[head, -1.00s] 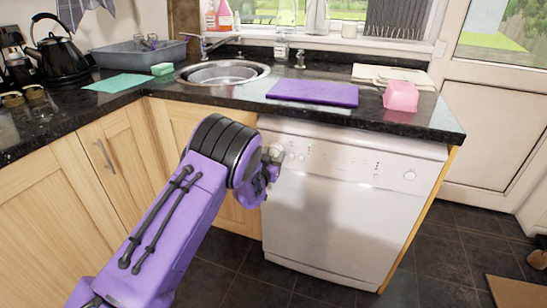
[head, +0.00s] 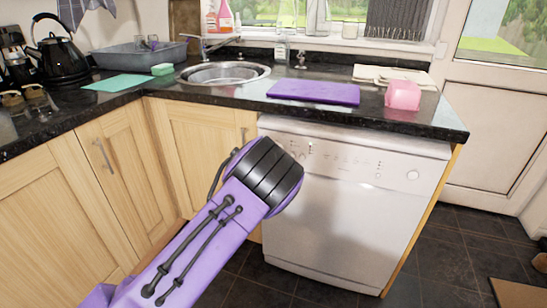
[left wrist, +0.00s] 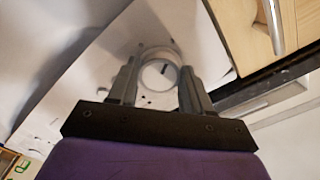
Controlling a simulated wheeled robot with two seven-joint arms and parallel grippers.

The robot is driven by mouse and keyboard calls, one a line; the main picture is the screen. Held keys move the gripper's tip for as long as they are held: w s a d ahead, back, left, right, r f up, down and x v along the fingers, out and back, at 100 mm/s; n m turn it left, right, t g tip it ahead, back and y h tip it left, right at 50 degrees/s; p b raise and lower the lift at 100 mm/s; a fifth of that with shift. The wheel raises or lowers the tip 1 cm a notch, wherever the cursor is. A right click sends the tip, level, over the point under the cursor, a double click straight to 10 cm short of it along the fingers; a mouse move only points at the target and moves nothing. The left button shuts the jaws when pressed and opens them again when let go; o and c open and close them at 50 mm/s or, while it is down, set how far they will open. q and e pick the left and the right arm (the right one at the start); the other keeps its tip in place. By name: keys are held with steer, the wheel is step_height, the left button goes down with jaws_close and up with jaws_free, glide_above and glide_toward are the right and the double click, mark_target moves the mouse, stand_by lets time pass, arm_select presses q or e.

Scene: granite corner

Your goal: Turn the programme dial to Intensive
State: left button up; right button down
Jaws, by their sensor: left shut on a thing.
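The white dishwasher (head: 345,225) stands under the worktop, its control panel (head: 345,160) along the top of its front. The programme dial (left wrist: 153,76) is a round white knob with a dark pointer mark, seen in the left wrist view. My left gripper (left wrist: 158,70) is shut on it, with one grey finger on each side. I cannot read which programme the pointer faces. My right gripper is in neither view.
The dark worktop edge (head: 370,126) overhangs just above the panel. Wooden cupboards with bar handles (head: 103,155) stand to the left. Floor in front is clear.

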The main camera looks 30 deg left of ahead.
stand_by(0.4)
arm_select(q)
steer(key=o, duration=1)
steer(key=shift+o, duration=0.2)
steer(key=v, duration=1)
steer(key=shift+s, duration=0.3)
